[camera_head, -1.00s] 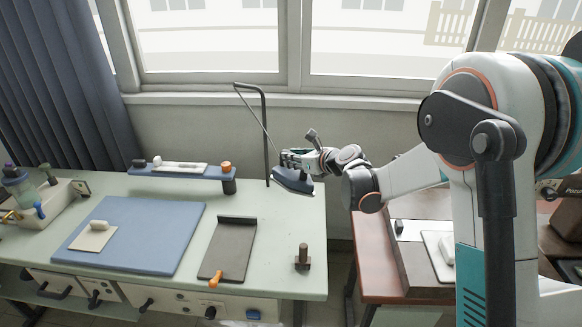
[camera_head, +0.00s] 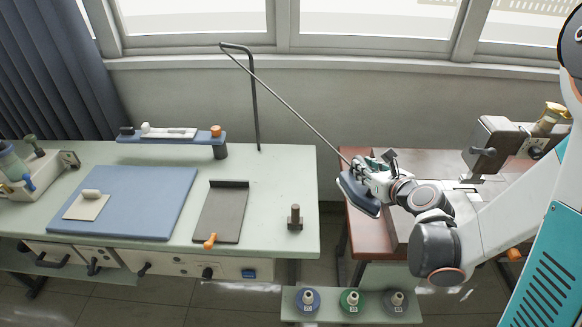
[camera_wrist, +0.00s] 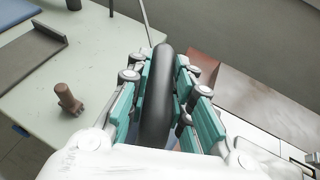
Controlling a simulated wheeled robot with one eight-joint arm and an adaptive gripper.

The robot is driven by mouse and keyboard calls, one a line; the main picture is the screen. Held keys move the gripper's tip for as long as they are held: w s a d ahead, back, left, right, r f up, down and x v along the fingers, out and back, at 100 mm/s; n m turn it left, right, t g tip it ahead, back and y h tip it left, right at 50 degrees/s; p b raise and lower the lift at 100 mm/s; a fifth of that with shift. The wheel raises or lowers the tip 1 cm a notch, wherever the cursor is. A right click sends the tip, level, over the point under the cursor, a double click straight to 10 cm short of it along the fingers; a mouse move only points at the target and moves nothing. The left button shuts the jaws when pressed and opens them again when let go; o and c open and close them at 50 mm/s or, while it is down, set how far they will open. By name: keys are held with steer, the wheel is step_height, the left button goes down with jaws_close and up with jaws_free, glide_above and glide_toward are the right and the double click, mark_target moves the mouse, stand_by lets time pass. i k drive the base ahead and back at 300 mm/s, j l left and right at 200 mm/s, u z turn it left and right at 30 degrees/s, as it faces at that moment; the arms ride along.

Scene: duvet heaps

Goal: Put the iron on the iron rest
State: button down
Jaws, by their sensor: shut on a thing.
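My gripper (camera_head: 372,177) is shut on the dark handle (camera_wrist: 160,95) of the iron (camera_head: 356,196), which has a blue-grey body. The iron hangs tilted in the air at the left edge of the brown table, right of the green table; its cord runs up to a dark bent pole. A dark flat plate with a raised back edge, which looks like the iron rest (camera_head: 222,213), lies empty on the green table, well left of my gripper. Part of it shows in the wrist view (camera_wrist: 22,58). The iron's sole is mostly hidden in the wrist view.
A brown peg-like block (camera_head: 295,219) stands on the green table (camera_head: 268,190) between the plate and my gripper. A blue mat (camera_head: 140,205) lies left of the plate. The dark pole (camera_head: 256,100) rises at the back. A sewing machine (camera_head: 490,140) stands at right.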

mark_target(223, 209)
steer(key=j+z, duration=0.2)
steer(key=z, duration=0.25)
steer(key=j+z, duration=0.15)
steer(key=z, duration=0.35)
steer(key=k+j+z, duration=0.2)
steer(key=j, duration=0.25)
steer(key=k+j+z, duration=0.2)
steer(key=j, duration=0.2)
steer(key=k+j+z, duration=0.15)
steer(key=j, duration=0.25)
steer(key=k+j+z, duration=0.2)
steer(key=j, duration=0.2)
steer(key=k+j, duration=0.25)
steer(key=j, duration=0.15)
steer(key=k+j, duration=0.2)
steer(key=j, duration=0.2)
steer(key=k+j, duration=0.25)
steer(key=j, duration=0.15)
steer(key=k+j+z, duration=0.1)
steer(key=j, duration=0.3)
steer(key=k, duration=0.1)
